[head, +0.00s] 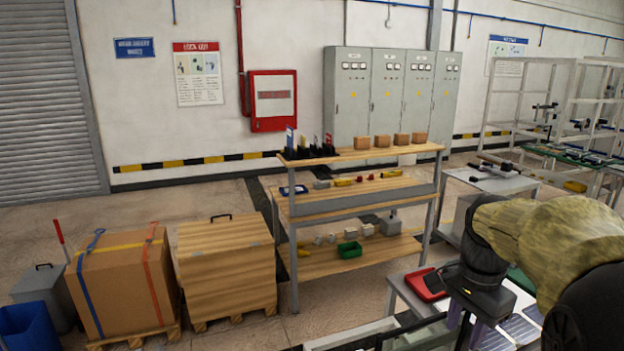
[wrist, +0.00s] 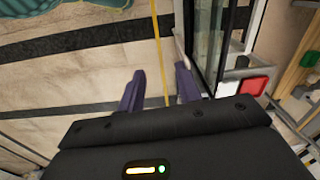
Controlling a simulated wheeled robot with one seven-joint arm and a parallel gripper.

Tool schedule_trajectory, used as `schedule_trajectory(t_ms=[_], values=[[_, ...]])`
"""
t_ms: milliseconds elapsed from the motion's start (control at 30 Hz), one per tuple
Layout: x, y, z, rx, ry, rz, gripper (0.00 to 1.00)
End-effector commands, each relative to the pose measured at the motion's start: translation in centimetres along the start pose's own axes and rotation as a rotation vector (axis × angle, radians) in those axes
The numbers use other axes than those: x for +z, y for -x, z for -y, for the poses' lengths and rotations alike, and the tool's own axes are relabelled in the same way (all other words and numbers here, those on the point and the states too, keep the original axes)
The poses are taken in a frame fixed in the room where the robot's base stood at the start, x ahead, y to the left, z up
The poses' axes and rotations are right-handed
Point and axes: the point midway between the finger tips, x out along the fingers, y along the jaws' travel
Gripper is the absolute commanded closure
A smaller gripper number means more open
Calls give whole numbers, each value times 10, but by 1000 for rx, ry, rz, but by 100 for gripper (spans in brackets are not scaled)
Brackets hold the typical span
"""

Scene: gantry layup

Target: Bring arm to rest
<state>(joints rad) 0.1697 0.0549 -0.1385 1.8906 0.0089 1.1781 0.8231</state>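My arm is bent at the right of the head view, with a yellowish-brown sleeve and a black wrist. My gripper (head: 466,325) points downward there, in front of a work table with panels on it. In the wrist view my gripper (wrist: 160,88) has its two purple fingers apart. Only tiled floor and a yellow line show between them, and nothing is held. The fingertips touch nothing that I can see.
A red tray (head: 425,285) lies close to the left of my gripper; it also shows in the wrist view (wrist: 243,86). A wooden shelf bench (head: 350,260) stands beyond. A strapped carton (head: 122,285) and wooden crate (head: 225,265) stand left. Floor between is clear.

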Motion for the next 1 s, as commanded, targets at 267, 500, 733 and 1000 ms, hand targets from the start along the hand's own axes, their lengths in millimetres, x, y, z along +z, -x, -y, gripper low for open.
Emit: schedule_trajectory(t_ms=[267,500,733,1000], values=[[21,-33,6,-25,204,-23,66],[52,-76,9,-59,491,-63,66],[106,-132,-4,-105,937,-140,66],[128,-152,-13,-126,1136,-189,66]])
